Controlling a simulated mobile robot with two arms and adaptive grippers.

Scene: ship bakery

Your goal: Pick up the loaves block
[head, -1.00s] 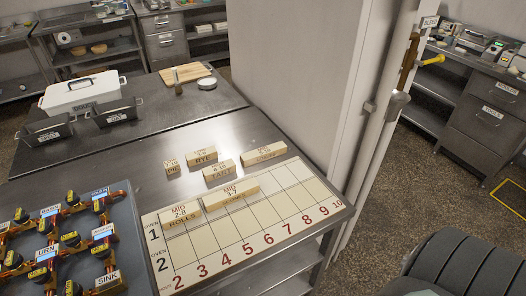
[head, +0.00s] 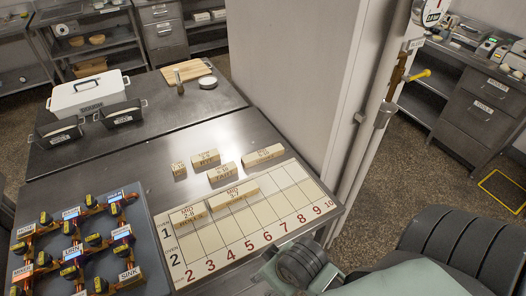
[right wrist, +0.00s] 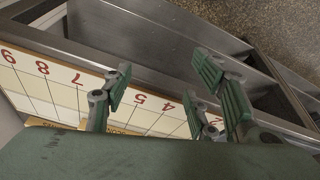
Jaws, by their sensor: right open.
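Several small wooden blocks with printed labels stand on the steel table in the head view. A long block (head: 262,154) is behind the board, with a shorter block (head: 221,172) to its left. A rye block (head: 205,158) and a small pie block (head: 179,168) are further left. A rolls block (head: 188,215) and another long block (head: 233,196) lie on the numbered board (head: 246,236). I cannot read which block says loaves. My right gripper (right wrist: 163,85) is open and empty above the board's edge in the right wrist view. My left gripper is out of view.
A panel with switches and orange pipes (head: 78,245) lies left of the board. A white lidded dish (head: 89,95), two dark tins and a cutting board (head: 182,72) stand behind. A pillar (head: 290,75) rises by the table's right side.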

